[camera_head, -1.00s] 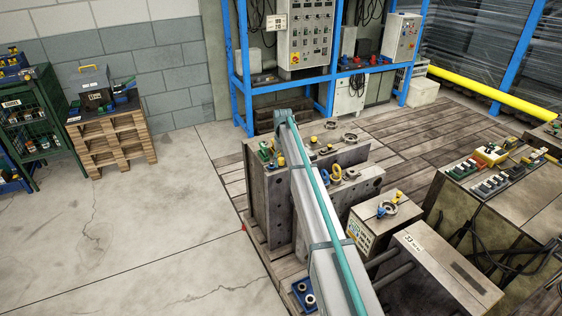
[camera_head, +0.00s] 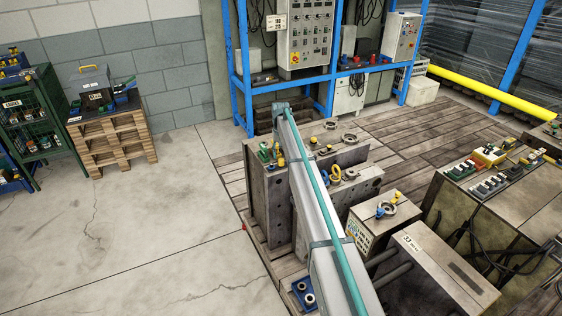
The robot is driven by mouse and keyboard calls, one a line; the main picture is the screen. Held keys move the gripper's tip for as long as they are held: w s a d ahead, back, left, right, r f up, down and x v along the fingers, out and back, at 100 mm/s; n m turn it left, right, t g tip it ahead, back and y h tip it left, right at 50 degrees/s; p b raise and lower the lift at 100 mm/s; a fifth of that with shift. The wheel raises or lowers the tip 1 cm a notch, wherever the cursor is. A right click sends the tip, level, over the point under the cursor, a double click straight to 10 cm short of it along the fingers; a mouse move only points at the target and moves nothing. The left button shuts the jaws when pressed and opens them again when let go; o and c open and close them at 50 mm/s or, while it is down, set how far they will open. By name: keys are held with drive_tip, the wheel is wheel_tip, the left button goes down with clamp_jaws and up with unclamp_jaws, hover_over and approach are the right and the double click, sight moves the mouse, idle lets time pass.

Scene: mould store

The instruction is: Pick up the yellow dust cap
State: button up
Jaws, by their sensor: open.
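Several small yellow pieces could be the yellow dust cap, and I cannot tell which it is. One yellow piece (camera_head: 314,141) sits on top of the large steel mould block (camera_head: 270,205), just right of my arm. My arm runs up the middle of the picture, across the large block. My gripper does not show; the arm may hide it.
Yellow lifting eyes (camera_head: 335,172) stick out of the large block's side. Green fittings (camera_head: 264,152) and metal rings (camera_head: 350,138) lie on its top. Another block with coloured connectors (camera_head: 490,156) and black cables stands at right. The floor (camera_head: 130,240) at left is clear.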

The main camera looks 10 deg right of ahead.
sight(281, 160)
drive_tip(key=shift+d+f+p, duration=0.1)
drive_tip(key=shift+f+p, duration=0.4)
drive_tip(key=shift+f, duration=1.4)
drive_tip(key=c, duration=0.5)
drive_tip(key=shift+c, duration=0.2)
drive_tip(key=shift+r, duration=0.2)
drive_tip(key=shift+r, duration=0.55)
drive_tip(key=s+d+r+b, duration=0.1)
drive_tip(key=s+r+b, duration=0.3)
drive_tip(key=s+r, duration=0.7)
drive_tip(key=s, duration=0.3)
drive_tip(key=shift+r+b, duration=0.3)
drive_tip(key=shift+b, duration=0.1)
